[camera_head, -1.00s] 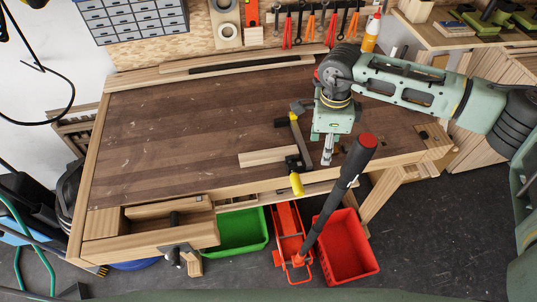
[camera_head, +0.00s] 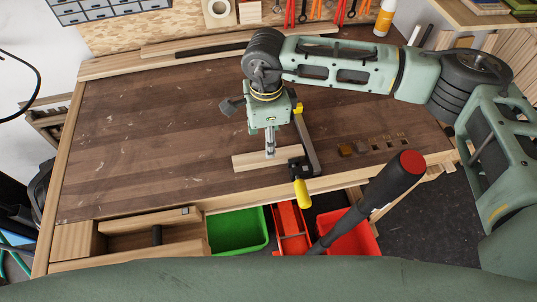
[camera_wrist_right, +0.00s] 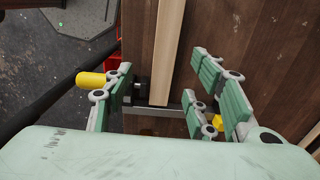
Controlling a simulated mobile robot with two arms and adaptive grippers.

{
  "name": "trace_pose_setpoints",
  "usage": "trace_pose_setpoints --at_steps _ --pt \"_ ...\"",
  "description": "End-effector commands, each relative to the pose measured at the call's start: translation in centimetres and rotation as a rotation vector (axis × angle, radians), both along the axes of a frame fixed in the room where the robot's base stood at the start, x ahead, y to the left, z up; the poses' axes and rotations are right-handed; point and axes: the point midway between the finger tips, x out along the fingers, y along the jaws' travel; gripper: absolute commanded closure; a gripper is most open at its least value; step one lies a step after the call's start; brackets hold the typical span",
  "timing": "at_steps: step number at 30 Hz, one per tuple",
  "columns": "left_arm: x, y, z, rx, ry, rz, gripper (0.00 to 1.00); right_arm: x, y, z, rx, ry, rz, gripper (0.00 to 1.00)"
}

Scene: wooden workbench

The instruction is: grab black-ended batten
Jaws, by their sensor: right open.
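A pale wooden batten (camera_head: 247,161) lies on the dark bench top near the front edge; its right end meets the black jaw of a bar clamp (camera_head: 311,150) with a yellow handle (camera_head: 302,192). I cannot tell whether the batten's end itself is black. My right gripper (camera_head: 270,153) points down over the batten, open. In the right wrist view, the batten (camera_wrist_right: 167,50) runs between the spread fingers of my right gripper (camera_wrist_right: 160,95), and the clamp's dark bar (camera_wrist_right: 145,111) crosses near its end. Contact with the fingers is not visible. My left gripper is not in view.
A black handle with a red end (camera_head: 400,170) rises in front of the bench at right. An open drawer (camera_head: 150,235) is at front left, beside a green bin (camera_head: 238,232). Long strips (camera_head: 160,50) lie at the back. The bench's left half is clear.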

Motion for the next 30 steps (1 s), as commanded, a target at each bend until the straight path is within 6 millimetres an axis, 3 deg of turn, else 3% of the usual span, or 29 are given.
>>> trace_pose_setpoints --at_steps 1,5,18,23,30 --pt "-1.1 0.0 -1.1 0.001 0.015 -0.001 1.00 0.0 0.0 -1.0 0.000 0.000 0.000 0.48" --pt "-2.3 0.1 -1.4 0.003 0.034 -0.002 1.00 0.0 0.0 -1.9 0.000 0.002 0.000 0.48" --pt "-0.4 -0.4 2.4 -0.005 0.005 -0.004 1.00 -0.5 0.1 -6.9 -0.002 0.005 -0.001 0.48" --pt "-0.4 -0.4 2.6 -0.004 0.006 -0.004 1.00 -0.4 0.0 -8.8 0.000 0.002 -0.002 0.48" --pt "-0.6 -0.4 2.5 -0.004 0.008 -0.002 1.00 -0.3 0.0 -9.2 0.000 0.000 -0.001 0.48"
